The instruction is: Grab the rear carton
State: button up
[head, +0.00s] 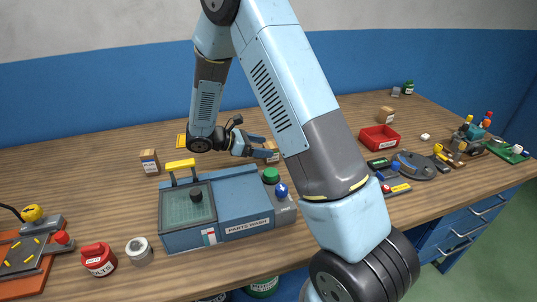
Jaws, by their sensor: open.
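Small brown cartons stand on the wooden workbench (95,150). One carton (150,162) is at the left behind the parts washer. Another carton (273,154) is at my gripper's fingertips, partly hidden by the fingers and my arm. Which carton is the rear one is not marked.
A red bin (379,138) and tools are to the right. The left rear bench is clear.

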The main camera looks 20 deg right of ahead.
aim_at(266, 146)
jog(key=x, duration=0.4)
jog(key=shift+w, duration=0.2)
jog(key=shift+c, duration=0.4)
jog(key=c, duration=1)
jog(key=shift+o, duration=0.2)
jog(key=shift+r, duration=0.1)
